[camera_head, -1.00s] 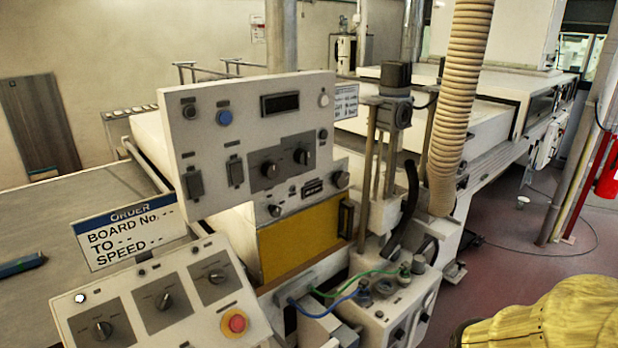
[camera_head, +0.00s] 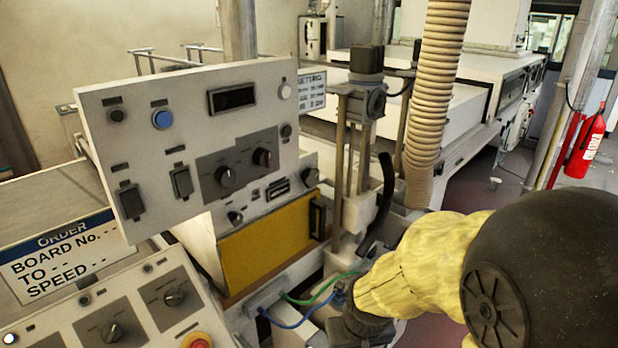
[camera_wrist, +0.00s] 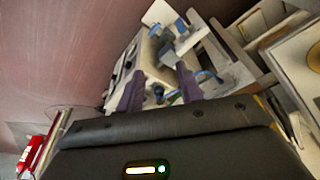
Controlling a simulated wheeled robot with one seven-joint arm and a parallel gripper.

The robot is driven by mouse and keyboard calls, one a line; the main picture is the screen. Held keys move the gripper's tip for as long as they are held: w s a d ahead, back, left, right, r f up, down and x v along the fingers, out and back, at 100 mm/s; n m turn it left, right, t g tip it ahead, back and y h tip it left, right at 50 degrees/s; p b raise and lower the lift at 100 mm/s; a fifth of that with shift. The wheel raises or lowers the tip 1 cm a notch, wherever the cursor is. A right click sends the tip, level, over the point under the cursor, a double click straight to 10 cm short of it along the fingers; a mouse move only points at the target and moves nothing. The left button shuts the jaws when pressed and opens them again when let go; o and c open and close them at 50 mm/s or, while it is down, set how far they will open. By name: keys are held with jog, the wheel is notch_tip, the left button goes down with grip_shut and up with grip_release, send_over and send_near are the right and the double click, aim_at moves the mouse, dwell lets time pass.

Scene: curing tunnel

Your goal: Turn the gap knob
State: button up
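Several dark knobs are in the head view, their labels too small to read, so I cannot tell which is the gap knob. Two black knobs (camera_head: 263,157) sit on the upright grey panel (camera_head: 190,135). Below it, the unit with the yellow front has a left knob (camera_head: 235,218) and a right knob (camera_head: 310,177). The sloping console has dials (camera_head: 174,297). My gripper is low in front of the hose box, its fingertips hidden in the head view. In the wrist view my gripper (camera_wrist: 160,88) has two purple fingers spread apart, with nothing seen held between them.
A red emergency button (camera_head: 197,341) is on the console. A ribbed duct (camera_head: 436,90) hangs behind the arm. A red extinguisher (camera_head: 585,145) stands at right.

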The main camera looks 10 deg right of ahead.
jog(key=shift+s+d, duration=0.1)
jog(key=shift+s, duration=0.05)
jog(key=shift+o, duration=1.3)
jog(key=shift+s+d, duration=0.1)
jog(key=shift+s, duration=0.1)
jog(key=o, duration=0.4)
jog(key=shift+w+r, duration=0.1)
jog(key=shift+w, duration=0.05)
jog(key=shift+o, duration=0.7)
jog(key=w+d+r+n+t+p, duration=0.1)
jog(key=w+d+n+t, duration=0.1)
jog(key=w, duration=0.5)
jog(key=shift+d+r+n+t+h, duration=0.3)
jog(key=shift+d+r+n+t, duration=0.15)
jog(key=shift+n, duration=0.75)
jog(key=w+d+r+m+t+y+p, duration=0.1)
jog(key=w+d+r+m+t+y, duration=0.1)
jog(key=w+m, duration=0.4)
jog(key=w+d+r+m+t+y+p, duration=0.2)
jog(key=w+d+r+m+t+y, duration=0.1)
jog(key=m, duration=1.4)
jog(key=w+d+r+m+t+y+p, duration=0.2)
jog(key=w+r+m+t+y, duration=0.2)
jog(key=w+m, duration=0.5)
notch_tip(320, 180, up, 4)
jog(key=shift+w+d+f+m+y, duration=0.15)
jog(key=shift+w+d+m+y, duration=0.05)
jog(key=shift+m+y, duration=0.95)
